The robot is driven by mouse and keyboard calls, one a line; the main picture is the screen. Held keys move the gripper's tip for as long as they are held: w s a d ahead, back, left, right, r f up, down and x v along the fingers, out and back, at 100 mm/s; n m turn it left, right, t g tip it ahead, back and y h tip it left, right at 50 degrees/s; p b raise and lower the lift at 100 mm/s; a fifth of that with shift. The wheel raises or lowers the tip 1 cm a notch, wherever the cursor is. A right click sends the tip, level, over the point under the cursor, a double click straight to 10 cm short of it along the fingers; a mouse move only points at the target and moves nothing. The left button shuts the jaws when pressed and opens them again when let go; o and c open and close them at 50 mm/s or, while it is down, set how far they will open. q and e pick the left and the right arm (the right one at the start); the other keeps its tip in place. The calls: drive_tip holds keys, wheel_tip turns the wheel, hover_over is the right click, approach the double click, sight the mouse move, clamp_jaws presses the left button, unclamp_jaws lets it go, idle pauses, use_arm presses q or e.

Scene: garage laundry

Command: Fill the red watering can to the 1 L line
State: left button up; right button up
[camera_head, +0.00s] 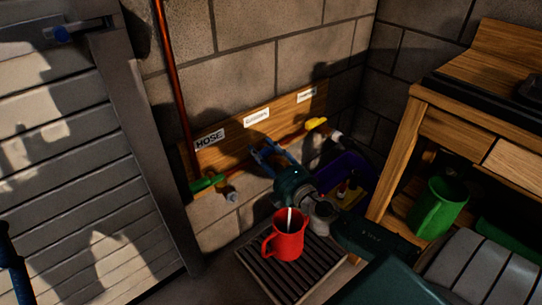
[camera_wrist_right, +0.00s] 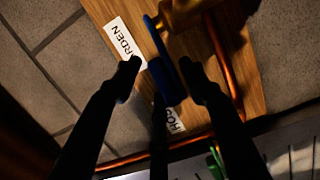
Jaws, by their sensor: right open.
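The red watering can (camera_head: 287,243) stands upright on a dark floor grate, below my right wrist in the head view. A pale vertical streak shows at its mouth; I cannot tell if it is water, and the level inside and the 1 L line cannot be read. My right gripper (camera_head: 268,160) is at the pipe board under the middle label. In the right wrist view, my open gripper (camera_wrist_right: 161,78) has a finger on each side of a blue tap lever (camera_wrist_right: 165,82); contact is unclear. A brass tap body (camera_wrist_right: 190,14) is beside it. My left gripper is not seen.
The wooden board (camera_head: 240,138) carries a HOSE label (camera_head: 210,139), a GARDEN label (camera_wrist_right: 126,52) and a third, unreadable one. A green tap handle (camera_head: 206,184) and a yellow one (camera_head: 316,123) flank the middle. A green jug (camera_head: 436,208) sits under the wooden bench (camera_head: 412,135) at right.

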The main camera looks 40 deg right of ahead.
drive_tip(key=s, duration=1.1)
drive_tip(key=shift+s+a, duration=0.3)
drive_tip(key=shift+a, duration=0.05)
